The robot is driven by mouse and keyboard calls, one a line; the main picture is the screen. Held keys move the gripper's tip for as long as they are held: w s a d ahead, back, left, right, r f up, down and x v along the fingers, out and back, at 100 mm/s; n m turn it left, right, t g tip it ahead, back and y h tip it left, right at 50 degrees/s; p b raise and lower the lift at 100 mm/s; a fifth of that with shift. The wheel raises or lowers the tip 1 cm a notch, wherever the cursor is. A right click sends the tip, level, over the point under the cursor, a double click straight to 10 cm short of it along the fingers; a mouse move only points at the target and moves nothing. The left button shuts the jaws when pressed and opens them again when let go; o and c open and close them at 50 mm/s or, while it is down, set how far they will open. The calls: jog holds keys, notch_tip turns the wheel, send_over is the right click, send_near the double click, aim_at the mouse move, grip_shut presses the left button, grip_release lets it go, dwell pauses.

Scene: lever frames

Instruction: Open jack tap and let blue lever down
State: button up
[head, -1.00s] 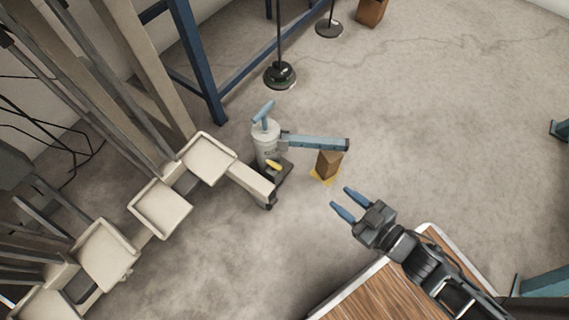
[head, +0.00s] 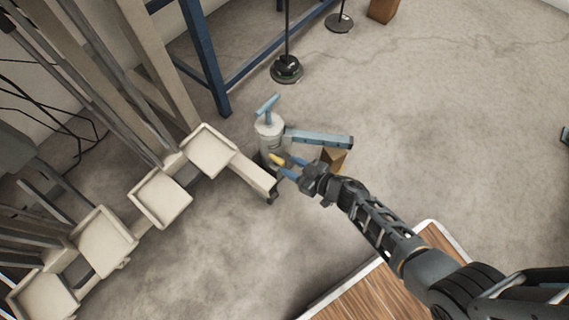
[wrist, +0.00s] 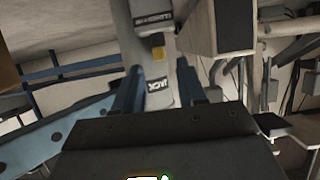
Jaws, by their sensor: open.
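The pale jack (head: 269,132) stands upright on the floor, with a blue T-handle on top. Its yellow tap (head: 277,159) is low on its near side. The blue lever (head: 318,139) sticks out to the right from the jack, above a brown block (head: 335,157) partly hidden by my gripper. My gripper (head: 292,167) is open, its blue fingertips close to the tap. In the wrist view the tap (wrist: 158,54) shows beyond and between the two fingers (wrist: 156,88), in front of the jack body; contact cannot be told. The lever (wrist: 50,138) runs along the lower left there.
A cream frame with tray-like pads (head: 208,151) stands left of the jack, its beam end close to my fingers. A blue rack leg (head: 207,60) and a black-based stand (head: 286,70) are behind. A wooden-topped table (head: 372,296) is in front.

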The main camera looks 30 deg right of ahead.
aim_at(281, 162)
jog(key=shift+b+x, duration=0.65)
jog(key=shift+x, duration=1.15)
grip_shut()
